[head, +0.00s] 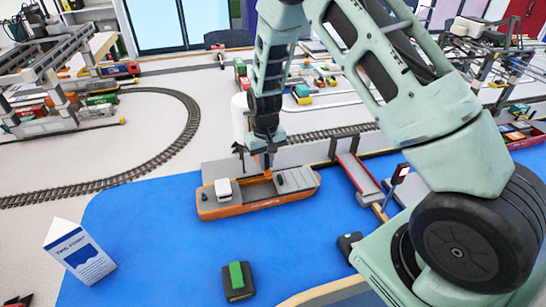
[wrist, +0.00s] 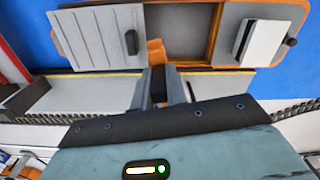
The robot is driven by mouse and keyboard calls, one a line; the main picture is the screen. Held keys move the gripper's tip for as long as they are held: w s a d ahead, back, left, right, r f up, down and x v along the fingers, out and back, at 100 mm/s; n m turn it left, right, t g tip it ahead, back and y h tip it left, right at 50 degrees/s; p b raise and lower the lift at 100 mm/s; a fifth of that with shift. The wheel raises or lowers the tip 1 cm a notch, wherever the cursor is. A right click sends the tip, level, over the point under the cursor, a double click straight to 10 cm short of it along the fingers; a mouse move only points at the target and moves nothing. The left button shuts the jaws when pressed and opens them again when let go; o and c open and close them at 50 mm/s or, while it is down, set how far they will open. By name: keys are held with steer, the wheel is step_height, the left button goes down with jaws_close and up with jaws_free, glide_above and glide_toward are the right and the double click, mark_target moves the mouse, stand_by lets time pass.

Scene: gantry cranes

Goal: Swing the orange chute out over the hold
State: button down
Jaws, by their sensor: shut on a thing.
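The orange chute (wrist: 156,52) shows between my fingertips in the wrist view, its visible end over the near side of the ship's open hold (wrist: 190,25). In the head view a small orange piece of it (head: 267,165) shows below my gripper (head: 262,150). My gripper (wrist: 163,82) is shut on the chute; a dark part shows between the fingers. The orange ship (head: 240,207) lies on the blue water beside the grey quay. The hold lies between a grey hatch cover (wrist: 98,38) and a white cabin (wrist: 262,42). My fingers hide much of the chute.
A white cylinder (head: 240,118) stands just behind my gripper. A red ramp (head: 352,172) slopes from the quay right of the ship. A white-and-blue carton-shaped block (head: 82,252) and a black block with a green top (head: 238,281) stand on the water. A railway track curves at left.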

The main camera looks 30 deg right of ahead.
steer(key=shift+w+a+r+m, duration=0.1)
steer(key=shift+w+a+m, duration=0.05)
steer(key=shift+a+m, duration=0.5)
steer(key=shift+w+a+m, duration=0.15)
steer(key=shift+a+m, duration=0.45)
steer(key=shift+m, duration=0.05)
steer(key=c, duration=1.4)
jaws_free()
steer(key=shift+r, duration=0.1)
step_height(320, 180, up, 17)
steer(key=b, duration=0.2)
